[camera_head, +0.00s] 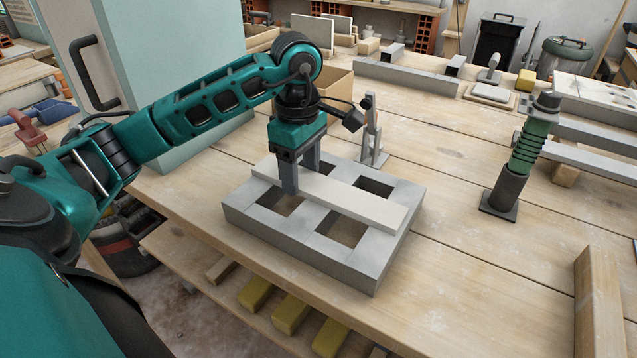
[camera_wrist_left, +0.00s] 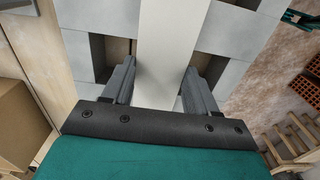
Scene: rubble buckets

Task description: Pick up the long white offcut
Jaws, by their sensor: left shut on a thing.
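The long white offcut (camera_head: 350,204) is a flat pale board lying lengthwise across the top of a grey block with square openings (camera_head: 362,262). My left gripper (camera_head: 301,181) points down at the board's far-left part, one finger on each long side, and is shut on it. In the left wrist view the offcut (camera_wrist_left: 172,35) runs up between the two dark fingers, with the grey block (camera_wrist_left: 238,32) beneath. I cannot tell whether a small gap separates board and block. My right gripper is not in view.
A green and black post (camera_head: 526,150) stands on the wooden table (camera_head: 450,260) at the right. A small upright clamp-like tool (camera_head: 373,140) stands just behind the block. A teal cabinet (camera_head: 170,60) stands behind my left arm. Bare planks lie right of the block.

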